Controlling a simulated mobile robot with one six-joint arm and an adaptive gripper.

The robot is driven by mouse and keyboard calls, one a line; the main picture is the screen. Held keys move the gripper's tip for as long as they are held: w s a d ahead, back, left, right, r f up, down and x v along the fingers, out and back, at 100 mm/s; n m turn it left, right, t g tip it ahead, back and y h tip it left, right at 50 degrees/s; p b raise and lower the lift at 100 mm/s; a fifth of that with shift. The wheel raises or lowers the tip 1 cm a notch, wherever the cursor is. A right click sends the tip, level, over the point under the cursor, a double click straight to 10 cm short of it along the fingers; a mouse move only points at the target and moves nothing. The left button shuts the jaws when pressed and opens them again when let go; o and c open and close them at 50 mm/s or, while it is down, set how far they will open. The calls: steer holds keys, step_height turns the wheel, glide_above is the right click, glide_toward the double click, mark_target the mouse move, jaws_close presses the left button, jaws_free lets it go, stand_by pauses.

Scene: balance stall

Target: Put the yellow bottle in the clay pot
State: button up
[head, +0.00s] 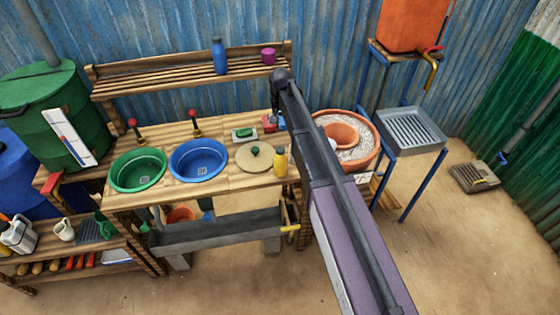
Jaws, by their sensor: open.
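The yellow bottle (280,162) stands upright at the front edge of the wooden counter, right of a round tan lid-like disc (254,157). The clay pot (340,135) is a small terracotta bowl inside a larger terracotta basin (372,155) with speckled pale filling, right of the counter. My gripper (275,117) is small and dark at the end of my arm, over the back of the counter, behind the bottle and left of the pot. It is open and apart from the bottle. My arm crosses in front and hides part of the basin's left side.
Green (137,170) and blue (198,160) basins are set in the counter. A small red-and-blue item (269,123) is close to my gripper. A shelf (180,84) behind holds a blue bottle (219,56) and a magenta cup (268,56). A metal tray stand (411,131) is at right.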

mark_target(280, 149)
steer(key=shift+f, duration=0.1)
step_height(280, 149, down, 8)
steer(key=b, duration=0.8)
steer(key=shift+f+b, duration=0.25)
steer(key=shift+b, duration=0.1)
stand_by(0.5)
steer(key=shift+s+f+b, duration=0.15)
steer(key=shift+f+b, duration=2.45)
jaws_close()
